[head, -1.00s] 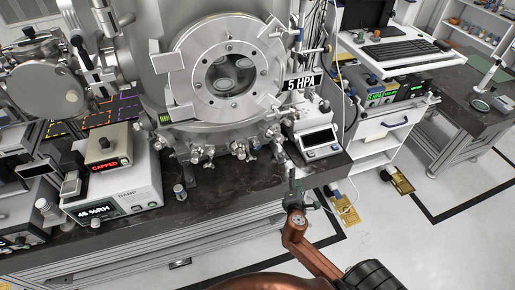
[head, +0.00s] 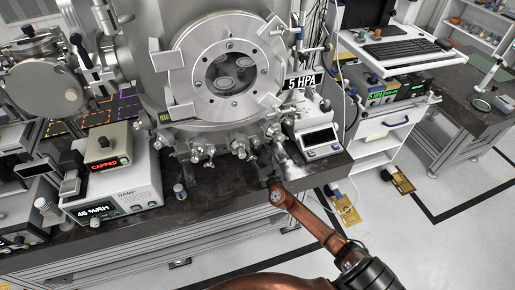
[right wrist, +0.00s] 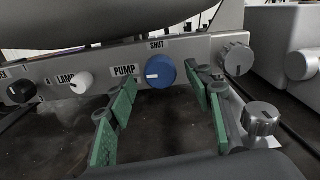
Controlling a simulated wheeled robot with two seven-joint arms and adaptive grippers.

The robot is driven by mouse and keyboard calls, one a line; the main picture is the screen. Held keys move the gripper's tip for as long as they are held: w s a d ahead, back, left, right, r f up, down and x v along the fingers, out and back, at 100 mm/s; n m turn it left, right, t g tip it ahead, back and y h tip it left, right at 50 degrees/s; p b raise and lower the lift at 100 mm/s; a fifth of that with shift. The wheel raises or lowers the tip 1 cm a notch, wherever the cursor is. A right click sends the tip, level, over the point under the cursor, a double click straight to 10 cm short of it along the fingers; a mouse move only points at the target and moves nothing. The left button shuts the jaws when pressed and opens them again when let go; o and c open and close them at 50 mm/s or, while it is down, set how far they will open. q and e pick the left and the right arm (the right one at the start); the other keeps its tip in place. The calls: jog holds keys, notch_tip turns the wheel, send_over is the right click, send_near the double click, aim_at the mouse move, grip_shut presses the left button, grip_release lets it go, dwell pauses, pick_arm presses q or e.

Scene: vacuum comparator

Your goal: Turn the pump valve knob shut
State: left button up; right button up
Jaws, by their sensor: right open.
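The pump valve knob (right wrist: 160,72) is a round blue knob on a grey panel strip in the right wrist view. A PUMP label (right wrist: 124,70) is on its left and a SHUT label (right wrist: 157,45) is above it. A white mark on its face points left, towards PUMP. My right gripper (right wrist: 163,90) is open, its green-padded fingers spread left and right of the knob with visible gaps; the knob is not gripped. In the head view my right gripper (head: 268,168) is at the bench's front edge below the chamber, where I cannot make out the knob. My left gripper is out of view.
A white LAMP knob (right wrist: 80,82) and a black knob (right wrist: 21,92) are left of the pump knob. A grey knob (right wrist: 236,58) is close on the right, and another grey knob (right wrist: 260,118) stands nearer. The chamber (head: 226,72) rises above; a scale-like device (head: 318,138) is to the right.

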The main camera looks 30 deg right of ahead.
jog(key=shift+x, duration=1.25)
jog(key=shift+c, duration=0.4)
jog(key=c, duration=1.1)
